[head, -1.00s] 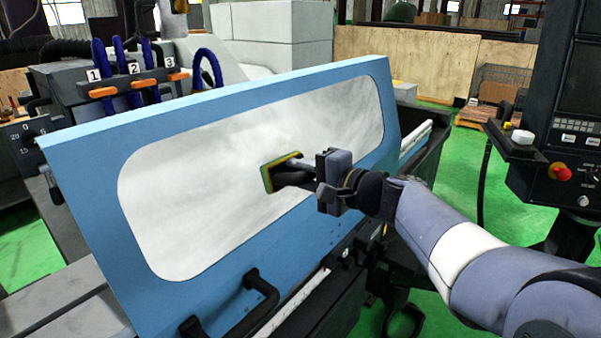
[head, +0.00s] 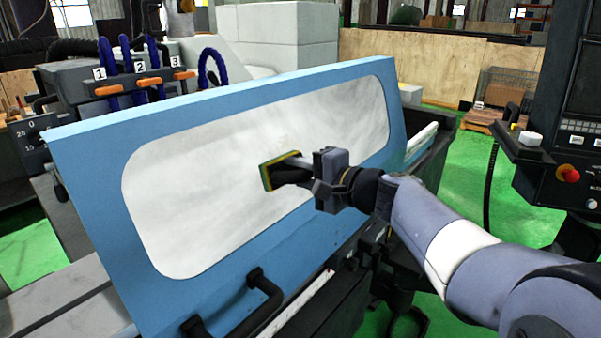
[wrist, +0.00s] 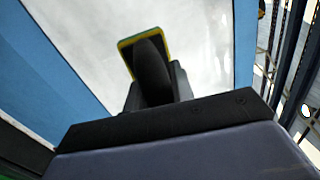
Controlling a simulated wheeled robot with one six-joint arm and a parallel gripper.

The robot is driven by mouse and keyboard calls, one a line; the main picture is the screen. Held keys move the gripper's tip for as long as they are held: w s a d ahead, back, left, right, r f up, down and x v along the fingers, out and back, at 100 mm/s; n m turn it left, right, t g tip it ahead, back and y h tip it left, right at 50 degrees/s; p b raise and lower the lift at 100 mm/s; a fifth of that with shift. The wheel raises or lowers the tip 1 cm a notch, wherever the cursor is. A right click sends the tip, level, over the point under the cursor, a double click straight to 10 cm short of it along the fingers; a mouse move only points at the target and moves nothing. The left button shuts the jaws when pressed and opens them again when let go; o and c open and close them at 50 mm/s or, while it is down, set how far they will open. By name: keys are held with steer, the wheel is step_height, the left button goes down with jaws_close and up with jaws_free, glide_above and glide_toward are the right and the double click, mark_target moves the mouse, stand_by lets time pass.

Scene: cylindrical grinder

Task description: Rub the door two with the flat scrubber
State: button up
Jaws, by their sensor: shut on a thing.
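The blue door (head: 230,245) with a large smeared, whitish window (head: 215,190) stands tilted across the middle of the head view. My gripper (head: 310,172) is shut on the flat scrubber (head: 277,172), a thin pad with a yellow-green edge and dark handle. The scrubber is in front of the right half of the window; I cannot tell whether it touches the glass. In the wrist view, the scrubber (wrist: 145,45) shows beyond the gripper (wrist: 153,90), with the window behind it. The pad's working face is hidden there. No label naming the door is visible.
A black handle (head: 262,297) sticks out at the door's lower edge. Numbered orange levers (head: 150,82) with blue hoses stand behind the door. A control panel with a red button (head: 568,174) is at the right. Green floor (head: 465,165) is open between them.

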steer(key=shift+w+d, duration=0.75)
steer(key=shift+w, duration=0.2)
steer(key=shift+w+d, duration=0.75)
steer(key=shift+w, duration=0.15)
steer(key=w+d, duration=0.1)
steer(key=w+d+b, duration=0.1)
steer(key=w, duration=0.1)
steer(key=shift+w+d, duration=0.1)
steer(key=shift+d, duration=0.05)
